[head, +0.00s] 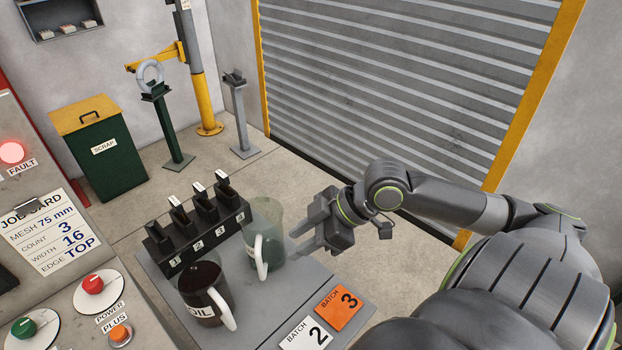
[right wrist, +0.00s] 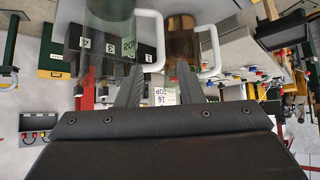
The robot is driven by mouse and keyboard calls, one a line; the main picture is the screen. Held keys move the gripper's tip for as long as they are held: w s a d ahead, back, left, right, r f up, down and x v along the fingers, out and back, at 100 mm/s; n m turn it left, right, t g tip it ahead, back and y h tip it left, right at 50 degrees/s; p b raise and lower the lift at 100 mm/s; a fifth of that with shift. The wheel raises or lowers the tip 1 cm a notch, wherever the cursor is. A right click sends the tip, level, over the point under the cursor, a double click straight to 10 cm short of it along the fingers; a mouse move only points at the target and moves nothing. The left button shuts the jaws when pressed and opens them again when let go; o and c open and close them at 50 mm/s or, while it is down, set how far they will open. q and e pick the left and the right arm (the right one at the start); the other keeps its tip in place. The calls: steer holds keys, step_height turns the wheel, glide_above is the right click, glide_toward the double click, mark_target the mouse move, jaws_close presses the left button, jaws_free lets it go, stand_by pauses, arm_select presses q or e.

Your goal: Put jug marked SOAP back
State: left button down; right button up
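A clear jug with pale green content (head: 266,222) and a white handle stands upright on the grey bench top (head: 292,283). It also shows in the right wrist view (right wrist: 108,30), with part of a white label whose letters are only partly readable. My right gripper (head: 293,243) is open and empty, just right of this jug, with its fingers pointing at the handle side. In the right wrist view its two fingers (right wrist: 160,88) stand apart near the handle; I cannot tell whether they touch. My left gripper is out of view.
A dark jug marked OIL (head: 204,279) stands nearer on the same bench. Behind the jugs is a black rack (head: 190,243) with numbered slots. BATCH plates (head: 338,305) lie at the bench's front right. A control panel (head: 60,310) is at left.

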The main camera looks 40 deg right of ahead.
steer(key=shift+p+v, duration=0.4)
steer(key=shift+v, duration=0.8)
steer(key=w+d+f+m+t+h, duration=0.35)
steer(key=w+d+f+m, duration=0.35)
steer(key=d+f, duration=0.5)
steer(key=s+d+f+m+g+h, duration=0.1)
steer(key=s+d+f+h, duration=0.15)
steer(key=f, duration=0.45)
steer(key=s+d+f+m+h, duration=0.1)
steer(key=s+d+f, duration=0.1)
steer(key=d+f, duration=0.35)
steer(key=s+d+f+m+g+h, duration=0.1)
steer(key=s+d+f+m, duration=0.1)
steer(key=f, duration=0.6)
steer(key=s+a+f+g+h, duration=0.1)
steer(key=s+a+f+g, duration=0.3)
steer(key=s+f, duration=1.05)
steer(key=s+a+f+g, duration=0.1)
steer(key=s+a+f, duration=0.4)
steer(key=s+a, duration=0.2)
steer(key=s+a+f+g+y, duration=0.1)
steer(key=s+a+f, duration=0.5)
steer(key=a, duration=0.3)
steer(key=shift+s+a, duration=0.2)
steer(key=shift+s, duration=0.6)
